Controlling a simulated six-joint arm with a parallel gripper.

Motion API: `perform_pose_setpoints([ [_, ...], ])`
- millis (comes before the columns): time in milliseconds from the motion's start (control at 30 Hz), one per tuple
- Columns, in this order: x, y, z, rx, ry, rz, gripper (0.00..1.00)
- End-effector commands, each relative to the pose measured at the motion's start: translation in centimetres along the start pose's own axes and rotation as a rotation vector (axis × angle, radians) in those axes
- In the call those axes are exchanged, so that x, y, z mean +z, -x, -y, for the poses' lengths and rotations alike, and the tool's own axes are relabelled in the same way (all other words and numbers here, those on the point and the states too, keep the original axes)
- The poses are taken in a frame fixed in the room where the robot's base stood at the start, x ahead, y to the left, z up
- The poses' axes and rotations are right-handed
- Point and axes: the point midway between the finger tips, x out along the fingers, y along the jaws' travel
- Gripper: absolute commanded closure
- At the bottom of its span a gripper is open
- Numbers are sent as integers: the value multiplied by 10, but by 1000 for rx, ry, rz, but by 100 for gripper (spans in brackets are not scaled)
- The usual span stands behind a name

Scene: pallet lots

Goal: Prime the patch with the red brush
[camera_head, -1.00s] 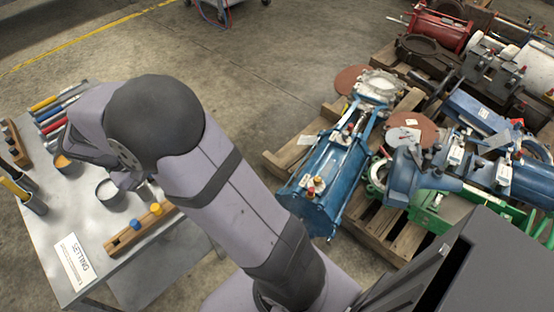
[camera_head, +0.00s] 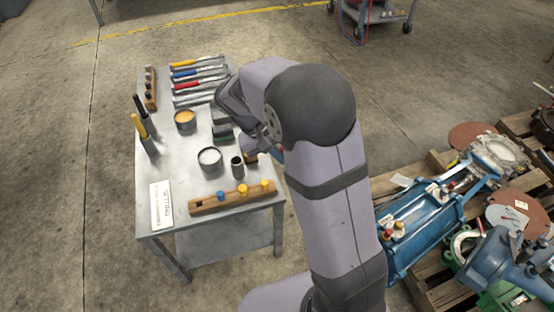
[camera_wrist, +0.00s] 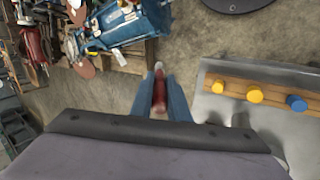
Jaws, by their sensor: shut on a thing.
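My gripper (camera_wrist: 160,98) has its two blue fingers shut on a red handle, the red brush (camera_wrist: 159,92), in the wrist view. The brush's bristles cannot be made out. In the head view my gripper (camera_head: 268,148) is at the table's right edge, mostly hidden by my arm. An open can with pale contents (camera_head: 210,158) stands left of it on the table (camera_head: 160,175). An open can with orange contents (camera_head: 185,118) stands farther back. I cannot pick out the patch; blue machines (camera_head: 425,225) lie on pallets at the right.
A wooden block with yellow and blue knobs (camera_head: 232,198) lies along the table's front. A grey cup (camera_head: 237,167) stands behind it. Black- and yellow-handled tools (camera_head: 141,125) stand in holders at the left. Several coloured-handled tools (camera_head: 198,70) lie at the back. Floor is clear between table and pallets.

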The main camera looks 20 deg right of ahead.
Motion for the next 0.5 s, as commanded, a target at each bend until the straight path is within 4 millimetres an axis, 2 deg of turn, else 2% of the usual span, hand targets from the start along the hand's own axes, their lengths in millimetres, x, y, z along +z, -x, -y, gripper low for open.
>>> perform_pose_setpoints([
  [33,3,-1,-22,0,-41,27,100],
  [167,18,-24,-68,-1,-153,97,100],
  [267,38,-45,-103,-3,-249,154,100],
  [500,102,-91,-171,-9,-467,282,100],
])
